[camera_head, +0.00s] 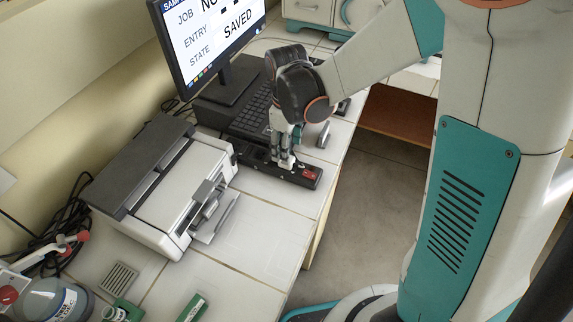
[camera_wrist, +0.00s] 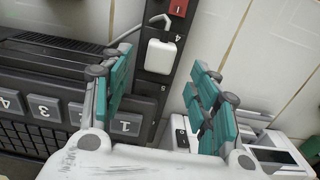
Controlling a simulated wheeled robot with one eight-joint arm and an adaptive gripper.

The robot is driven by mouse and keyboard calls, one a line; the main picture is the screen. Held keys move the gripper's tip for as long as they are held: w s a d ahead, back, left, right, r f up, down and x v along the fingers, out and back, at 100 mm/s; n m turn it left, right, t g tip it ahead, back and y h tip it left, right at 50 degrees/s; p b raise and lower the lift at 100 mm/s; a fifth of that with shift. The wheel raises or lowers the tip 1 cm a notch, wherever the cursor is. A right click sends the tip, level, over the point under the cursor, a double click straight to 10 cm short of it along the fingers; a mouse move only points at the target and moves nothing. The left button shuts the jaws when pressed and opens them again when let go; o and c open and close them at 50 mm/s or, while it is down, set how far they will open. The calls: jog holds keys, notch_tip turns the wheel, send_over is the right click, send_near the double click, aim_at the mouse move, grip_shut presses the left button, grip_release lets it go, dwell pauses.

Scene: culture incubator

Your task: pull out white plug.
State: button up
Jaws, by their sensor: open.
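The white plug (camera_wrist: 160,56) sits in a black power strip, with a pale cord leaving its upper left side. The power strip (camera_wrist: 152,92) runs up the wrist view; its red switch (camera_wrist: 178,8) is at the top. In the head view, the power strip (camera_head: 255,163) lies on the bench beside the keyboard. My gripper (camera_head: 284,163) points down over it, and the plug cannot be made out there. In the wrist view my gripper (camera_wrist: 159,66) is open, with teal-padded fingers on either side of the plug and visible gaps to it.
A keyboard (camera_head: 250,115) and monitor (camera_head: 205,35) stand behind the strip. A white and dark-grey device (camera_head: 165,185) stands to its left. Green-and-white items (camera_head: 193,308) lie near the front. Tiled bench top (camera_head: 255,235) is free in front of the strip; the bench edge is to its right.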

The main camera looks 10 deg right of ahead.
notch_tip(320, 180, down, 5)
jog(key=b, duration=0.3)
jog(key=shift+f+b, duration=0.2)
jog(key=shift+b, duration=0.15)
jog(key=shift+c, duration=0.2)
dwell(0.8)
grip_shut()
jog(key=shift+r, duration=0.1)
jog(key=shift+r+p, duration=1.95)
jog(key=shift+r, duration=1.05)
